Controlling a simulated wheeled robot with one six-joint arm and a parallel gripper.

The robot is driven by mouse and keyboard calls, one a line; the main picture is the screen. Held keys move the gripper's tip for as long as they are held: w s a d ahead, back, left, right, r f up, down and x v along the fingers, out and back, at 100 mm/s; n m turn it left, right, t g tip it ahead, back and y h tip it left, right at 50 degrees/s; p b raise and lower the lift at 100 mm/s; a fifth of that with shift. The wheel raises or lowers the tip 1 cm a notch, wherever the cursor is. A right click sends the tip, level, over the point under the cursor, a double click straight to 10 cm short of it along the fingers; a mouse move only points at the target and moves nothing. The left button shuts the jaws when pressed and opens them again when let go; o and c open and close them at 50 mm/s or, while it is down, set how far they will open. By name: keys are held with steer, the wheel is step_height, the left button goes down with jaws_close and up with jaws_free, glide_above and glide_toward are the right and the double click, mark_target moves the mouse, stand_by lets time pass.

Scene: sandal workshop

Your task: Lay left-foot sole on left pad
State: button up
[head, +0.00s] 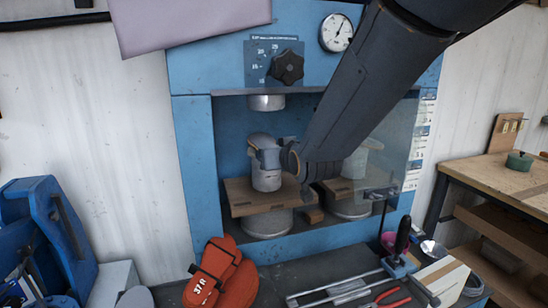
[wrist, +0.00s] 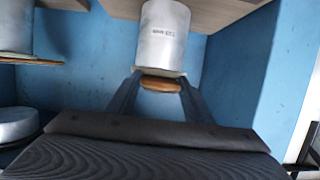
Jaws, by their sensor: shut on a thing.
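My gripper (head: 264,152) reaches into the blue press, over the pale cylinder (head: 267,180) that stands on the left wooden block. In the wrist view, which looks upside down, my gripper (wrist: 160,90) is shut on a brown piece seen edge-on, apparently the sole (wrist: 160,84). It lies close against the pad end of the pale cylinder (wrist: 165,35); I cannot tell whether they touch.
The press (head: 192,160) frames the space with side walls, and a metal ram (head: 266,102) hangs above. A clear panel (head: 390,150) is at the right.

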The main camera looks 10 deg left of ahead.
steer(key=o, duration=1.2)
steer(key=shift+f, duration=0.1)
steer(key=shift+s+r, duration=0.2)
steer(key=b+v, duration=0.3)
steer(key=v, duration=0.9)
steer(key=s+d+f+m+g+h, duration=0.3)
steer(key=d+f+g+h, duration=0.2)
steer(key=d+f, duration=1)
steer(key=s+d+f+m+g+h, duration=0.1)
steer(key=s+d+f+m+g, duration=0.1)
steer(key=s+d+f+g, duration=0.4)
steer(key=s+d+f, duration=0.4)
steer(key=s, duration=0.2)
steer(key=shift+s+f+h, duration=0.25)
steer(key=shift+s+h, duration=0.05)
steer(key=shift+s, duration=0.05)
